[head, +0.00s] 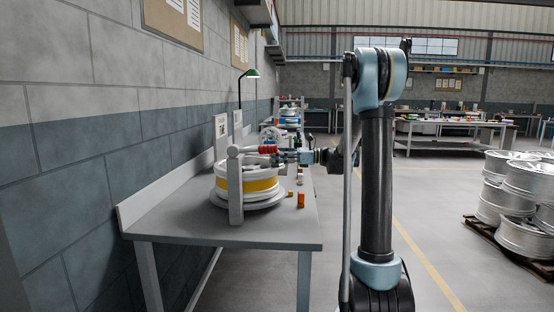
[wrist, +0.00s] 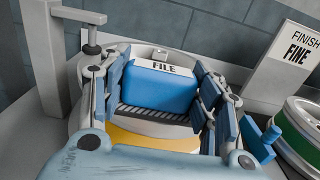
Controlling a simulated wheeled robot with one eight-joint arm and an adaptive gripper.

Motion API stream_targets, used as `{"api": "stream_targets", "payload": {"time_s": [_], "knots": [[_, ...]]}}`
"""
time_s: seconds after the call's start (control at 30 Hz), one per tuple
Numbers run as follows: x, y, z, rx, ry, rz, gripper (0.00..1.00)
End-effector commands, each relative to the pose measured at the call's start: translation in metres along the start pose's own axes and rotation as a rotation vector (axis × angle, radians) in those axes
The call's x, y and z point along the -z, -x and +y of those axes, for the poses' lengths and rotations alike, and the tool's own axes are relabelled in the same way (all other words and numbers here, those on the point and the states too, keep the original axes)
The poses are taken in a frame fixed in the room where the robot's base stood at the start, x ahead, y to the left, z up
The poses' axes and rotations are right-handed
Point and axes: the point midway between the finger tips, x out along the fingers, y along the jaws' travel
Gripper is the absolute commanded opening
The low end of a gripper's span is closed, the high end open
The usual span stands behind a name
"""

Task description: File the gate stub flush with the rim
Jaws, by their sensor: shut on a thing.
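The file is a blue block with a white FILE label (wrist: 160,82) in the wrist view, with a dark ribbed strip below it. My gripper (wrist: 160,75) is shut on its two sides; in the head view my gripper (head: 291,157) is over the right side of the wheel. The wheel (head: 250,184) has a pale rim and a yellow band, and lies flat on the bench. Its rim also shows behind the file in the wrist view (wrist: 185,58). I cannot tell whether the file touches the rim.
A pale clamp post (head: 235,185) stands at the wheel's front. A FINISH FINE sign (wrist: 297,50) and green-banded wheel (wrist: 301,133) are at right.

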Motion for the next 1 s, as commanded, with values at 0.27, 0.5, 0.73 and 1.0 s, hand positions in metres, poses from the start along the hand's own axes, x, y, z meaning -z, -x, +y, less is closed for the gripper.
{"api": "stream_targets", "payload": {"time_s": [0.27, 0.5, 0.73, 1.0], "knots": [[0.001, 0.000, -0.014, 0.001, 0.001, 0.002, 0.34], [0.002, 0.001, -0.026, 0.002, 0.001, 0.003, 0.34], [0.003, 0.001, -0.034, 0.002, 0.001, 0.004, 0.34], [0.003, 0.001, -0.026, 0.001, 0.000, 0.005, 0.34]]}}
